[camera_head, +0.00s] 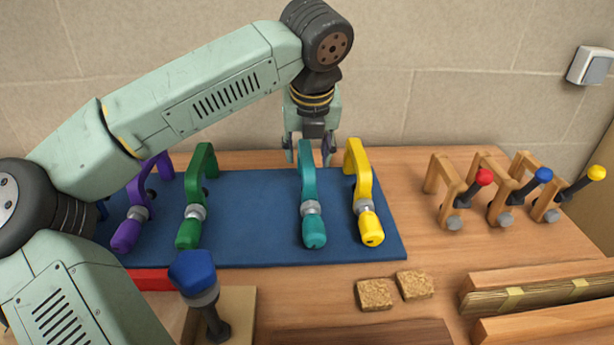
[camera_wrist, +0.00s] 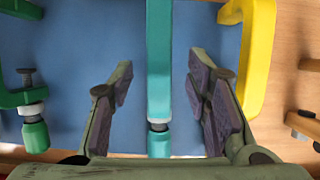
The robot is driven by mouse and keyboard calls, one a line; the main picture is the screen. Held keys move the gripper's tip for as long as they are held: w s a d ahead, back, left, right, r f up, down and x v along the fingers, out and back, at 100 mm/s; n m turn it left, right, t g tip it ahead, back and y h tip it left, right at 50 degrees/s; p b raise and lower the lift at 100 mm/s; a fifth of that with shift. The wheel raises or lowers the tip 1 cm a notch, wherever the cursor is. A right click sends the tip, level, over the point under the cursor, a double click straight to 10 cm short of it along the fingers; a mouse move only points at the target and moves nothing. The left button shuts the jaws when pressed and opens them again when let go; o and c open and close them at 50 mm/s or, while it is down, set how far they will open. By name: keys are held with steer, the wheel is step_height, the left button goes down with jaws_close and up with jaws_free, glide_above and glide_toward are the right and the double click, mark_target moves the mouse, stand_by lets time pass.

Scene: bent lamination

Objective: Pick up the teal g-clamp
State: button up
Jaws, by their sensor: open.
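The teal g-clamp (camera_head: 309,191) stands on the blue mat (camera_head: 262,240), between the green clamp and the yellow clamp, with its rounded teal handle toward the front. My gripper (camera_head: 310,158) is open and is over the far end of the teal clamp. In the wrist view the clamp's teal frame (camera_wrist: 159,65) runs between the two open fingers of my gripper (camera_wrist: 163,85). A gap shows on each side, so neither finger appears to touch it. The clamp's lower parts are partly hidden in that view.
The yellow clamp (camera_head: 361,185) stands close on the right; the green clamp (camera_head: 202,180) and purple clamp (camera_head: 140,205) are on the left. Wooden clamps (camera_head: 447,190) stand farther right. Cork blocks (camera_head: 374,294) lie in front of the mat. A wall is behind.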

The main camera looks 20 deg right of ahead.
mark_target(307, 158)
steer(key=b+x, duration=0.1)
steer(key=x, duration=0.3)
steer(key=shift+s+f, duration=0.1)
steer(key=shift+f, duration=0.15)
steer(key=shift+r, duration=0.1)
jaws_close()
